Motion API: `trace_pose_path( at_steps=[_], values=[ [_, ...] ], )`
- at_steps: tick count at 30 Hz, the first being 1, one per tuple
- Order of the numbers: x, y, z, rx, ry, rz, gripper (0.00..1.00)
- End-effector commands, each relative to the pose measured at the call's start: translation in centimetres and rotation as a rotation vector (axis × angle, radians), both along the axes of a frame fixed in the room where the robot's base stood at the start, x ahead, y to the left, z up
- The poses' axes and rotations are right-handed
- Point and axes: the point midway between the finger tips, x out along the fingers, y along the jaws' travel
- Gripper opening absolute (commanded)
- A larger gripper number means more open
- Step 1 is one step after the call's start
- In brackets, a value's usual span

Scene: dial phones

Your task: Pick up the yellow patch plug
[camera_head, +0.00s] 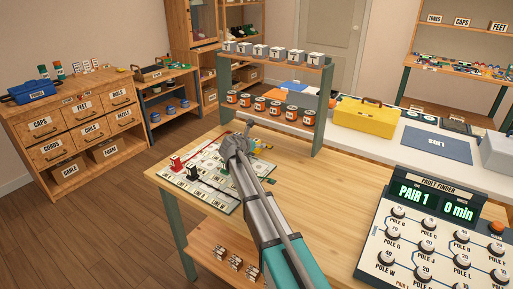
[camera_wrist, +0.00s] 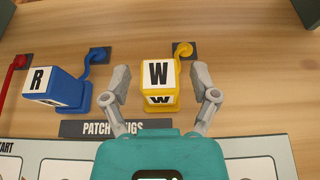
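The yellow patch plug (camera_wrist: 159,85) is a block with a black W on its white faces. In the wrist view it sits at the upper middle, with a yellow cord running to a dark square socket (camera_wrist: 183,49). My gripper (camera_wrist: 161,90) is open, with one finger on each side of the plug in the picture. Gaps show between the fingers and the plug. In the head view my gripper (camera_head: 239,138) is over the board on the wooden table, and my arm hides part of that area.
A blue plug (camera_wrist: 57,87) marked R stands left of the yellow one, and a red cord (camera_wrist: 17,63) shows further left. A dark PATCH PLUGS label (camera_wrist: 110,128) lies below. A shelf with several cans (camera_head: 268,104) stands behind the board.

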Motion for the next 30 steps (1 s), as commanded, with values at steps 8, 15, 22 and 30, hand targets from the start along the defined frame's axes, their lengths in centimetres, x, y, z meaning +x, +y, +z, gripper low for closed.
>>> trace_pose_path(
  at_steps=[8, 15, 22, 30],
  values=[
    [0.0, 0.0, 0.0, 0.000, 0.000, 0.000, 0.16],
    [0.0, 0.0, 0.0, 0.000, 0.000, 0.000, 0.00],
    [0.0, 0.0, 0.1, 0.000, 0.000, 0.000, 0.00],
    [0.0, 0.0, 1.3, 0.000, 0.000, 0.000, 0.00]
  ],
)
